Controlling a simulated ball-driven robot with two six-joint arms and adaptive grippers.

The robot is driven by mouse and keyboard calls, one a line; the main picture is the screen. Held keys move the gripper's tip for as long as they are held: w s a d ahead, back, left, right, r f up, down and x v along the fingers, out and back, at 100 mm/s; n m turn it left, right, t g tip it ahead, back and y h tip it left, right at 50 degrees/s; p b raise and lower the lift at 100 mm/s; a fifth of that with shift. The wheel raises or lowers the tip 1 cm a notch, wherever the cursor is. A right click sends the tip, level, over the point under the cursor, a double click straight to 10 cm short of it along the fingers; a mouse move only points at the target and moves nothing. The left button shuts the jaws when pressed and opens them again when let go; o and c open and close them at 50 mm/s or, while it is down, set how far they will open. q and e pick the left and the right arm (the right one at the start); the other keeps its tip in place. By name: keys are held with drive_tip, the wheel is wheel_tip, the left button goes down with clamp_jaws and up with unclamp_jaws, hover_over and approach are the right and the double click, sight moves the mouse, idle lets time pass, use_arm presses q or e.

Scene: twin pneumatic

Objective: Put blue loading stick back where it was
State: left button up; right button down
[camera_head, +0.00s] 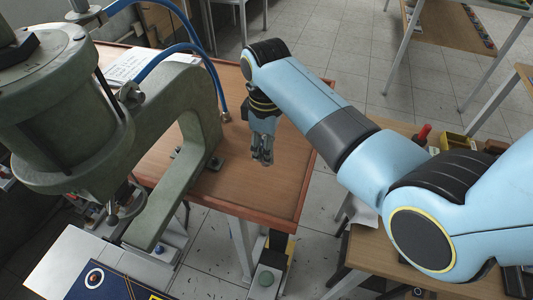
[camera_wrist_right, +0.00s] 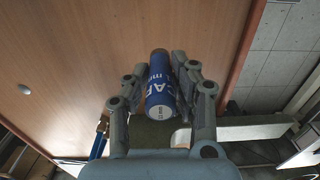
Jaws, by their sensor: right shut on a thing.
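The blue loading stick (camera_wrist_right: 160,84) is a short blue cylinder with white lettering, a dark far end and a pale near end. My right gripper (camera_wrist_right: 160,88) is shut on it, with a finger on each side. In the head view my right gripper (camera_head: 263,158) points down over the right part of the brown wooden table (camera_head: 240,190). The stick cannot be made out in that view. My left gripper is not in view.
A large green press (camera_head: 190,85) stands left of my right gripper, with blue hoses (camera_head: 170,52) arching above it. White papers (camera_head: 128,66) lie at the back left of the table. A second table (camera_head: 385,262) with tools stands at the right, beneath my right arm.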

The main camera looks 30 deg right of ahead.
wheel_tip(320, 180, down, 2)
drive_tip(key=shift+f, duration=0.35)
drive_tip(key=c, duration=1.1)
unclamp_jaws()
drive_tip(key=shift+f, duration=0.15)
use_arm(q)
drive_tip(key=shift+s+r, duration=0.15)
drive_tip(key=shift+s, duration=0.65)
use_arm(e)
drive_tip(key=shift+r, duration=0.6)
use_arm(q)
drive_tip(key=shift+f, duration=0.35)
use_arm(e)
wheel_tip(320, 180, up, 11)
drive_tip(key=shift+r, duration=0.1)
